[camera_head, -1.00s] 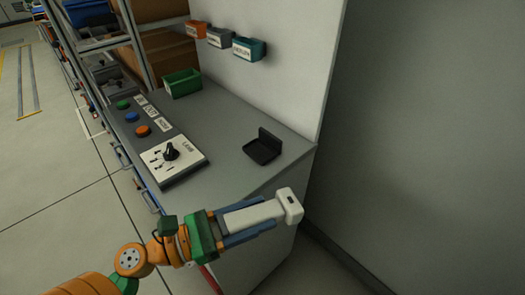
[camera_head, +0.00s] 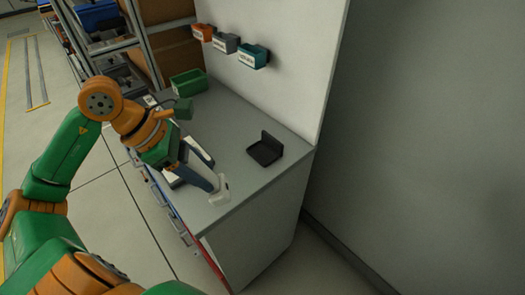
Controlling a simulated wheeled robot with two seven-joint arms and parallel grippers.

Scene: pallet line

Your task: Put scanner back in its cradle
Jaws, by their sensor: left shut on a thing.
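The white scanner (camera_head: 220,192) is held in my left gripper (camera_head: 196,172), which is shut on it. The gripper and scanner point down and to the right, over the front part of the grey counter. Part of the scanner is hidden by the fingers. The black cradle (camera_head: 265,149) sits empty on the counter near its right end, to the right of and beyond the scanner, with a clear gap between them. I cannot see my right gripper.
The grey counter (camera_head: 232,131) is bare around the cradle. A green bin (camera_head: 188,83) stands at its back left. Orange (camera_head: 202,33), grey (camera_head: 226,43) and teal (camera_head: 253,55) boxes hang on the wall panel. My arm covers most of the button and dial panel.

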